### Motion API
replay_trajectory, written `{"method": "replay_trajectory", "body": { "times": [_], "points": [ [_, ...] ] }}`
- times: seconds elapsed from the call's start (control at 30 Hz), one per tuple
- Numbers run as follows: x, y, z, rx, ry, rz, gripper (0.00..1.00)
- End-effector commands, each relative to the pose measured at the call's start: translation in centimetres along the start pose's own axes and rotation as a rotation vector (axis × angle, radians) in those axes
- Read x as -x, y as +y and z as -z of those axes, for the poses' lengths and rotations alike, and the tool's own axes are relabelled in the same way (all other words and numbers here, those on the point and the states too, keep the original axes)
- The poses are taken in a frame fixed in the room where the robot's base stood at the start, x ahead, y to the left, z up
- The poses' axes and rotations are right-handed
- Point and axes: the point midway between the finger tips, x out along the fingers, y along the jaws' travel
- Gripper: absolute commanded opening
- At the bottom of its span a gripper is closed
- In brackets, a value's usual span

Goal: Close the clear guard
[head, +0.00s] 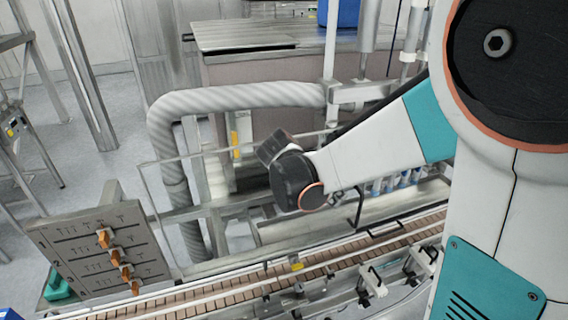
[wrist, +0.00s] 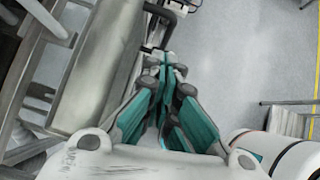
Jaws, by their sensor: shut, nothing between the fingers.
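The clear guard (head: 157,212) is a see-through pane with a thin pale edge. In the head view it stands at a slant in front of the thick grey hose, left of my wrist. My arm covers part of its right side. A black handle (head: 358,208) shows right of my wrist; I cannot tell whether it belongs to the guard. My gripper (wrist: 166,62) shows in the wrist view with its teal fingers together and nothing between them. Its tips are close to dark fittings at the top centre; contact cannot be told.
A conveyor (head: 330,262) with brown slats runs along the front. A control panel (head: 95,247) with orange switches stands at the left. The ribbed hose (head: 235,98) arches behind the guard. In the wrist view, open grey floor (wrist: 240,65) lies to the right.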

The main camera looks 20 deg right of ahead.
Motion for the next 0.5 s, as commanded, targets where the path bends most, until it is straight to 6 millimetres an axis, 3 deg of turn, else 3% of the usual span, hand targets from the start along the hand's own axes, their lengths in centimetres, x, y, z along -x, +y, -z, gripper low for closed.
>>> {"method": "replay_trajectory", "body": {
  "times": [0.2, 0.5],
  "points": [
    [-3.0, -0.1, -1.6, -0.004, 0.0, 0.002, 0.0],
    [-4.5, -0.1, -2.6, -0.002, 0.0, 0.0, 0.0]
  ]
}}
